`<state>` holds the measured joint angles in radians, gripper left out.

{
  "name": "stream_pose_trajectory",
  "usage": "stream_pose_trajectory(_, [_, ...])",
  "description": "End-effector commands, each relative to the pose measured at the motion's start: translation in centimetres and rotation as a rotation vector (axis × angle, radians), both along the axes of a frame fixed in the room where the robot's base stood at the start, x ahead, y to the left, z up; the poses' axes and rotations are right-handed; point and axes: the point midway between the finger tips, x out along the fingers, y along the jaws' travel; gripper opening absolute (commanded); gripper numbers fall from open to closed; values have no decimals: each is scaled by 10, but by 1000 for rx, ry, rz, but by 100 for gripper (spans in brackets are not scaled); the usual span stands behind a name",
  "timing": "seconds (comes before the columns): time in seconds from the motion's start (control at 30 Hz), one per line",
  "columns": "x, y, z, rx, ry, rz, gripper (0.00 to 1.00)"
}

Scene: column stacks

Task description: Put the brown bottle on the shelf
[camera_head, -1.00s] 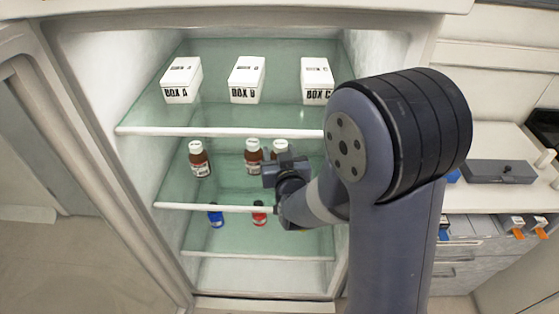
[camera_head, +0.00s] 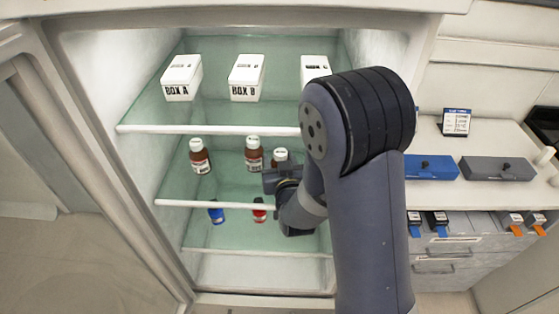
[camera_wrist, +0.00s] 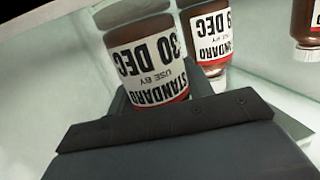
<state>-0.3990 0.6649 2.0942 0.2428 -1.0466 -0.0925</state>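My gripper (camera_head: 281,178) is inside the open cabinet at the middle shelf (camera_head: 222,187). It is shut on a brown bottle (camera_head: 281,154) with a white cap, whose lower part is hidden behind the gripper in the head view. In the wrist view the held brown bottle (camera_wrist: 147,62) sits between the fingers, with a label reading STANDARD, USE BY, 30 DEC. Two similar brown bottles stand to its left on that shelf, a middle one (camera_head: 254,155) and a left one (camera_head: 200,157). I cannot tell whether the held bottle touches the shelf.
The top shelf holds white BOX A (camera_head: 181,79), BOX B (camera_head: 246,79) and a third box (camera_head: 315,68) partly behind my arm. A blue-capped bottle (camera_head: 216,213) and a red one (camera_head: 259,211) are below. A counter with a blue case (camera_head: 431,168) is at right.

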Motion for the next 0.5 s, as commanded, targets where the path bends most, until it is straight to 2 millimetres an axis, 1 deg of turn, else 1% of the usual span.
stream_pose_trajectory(0.03, [0, 0, 0, 0, 0, 0, 53])
stream_pose_trajectory(0.23, [0, 0, 1, 0, 0, 0, 69])
stream_pose_trajectory(0.5, [0, 0, 2, 0, 0, 0, 70])
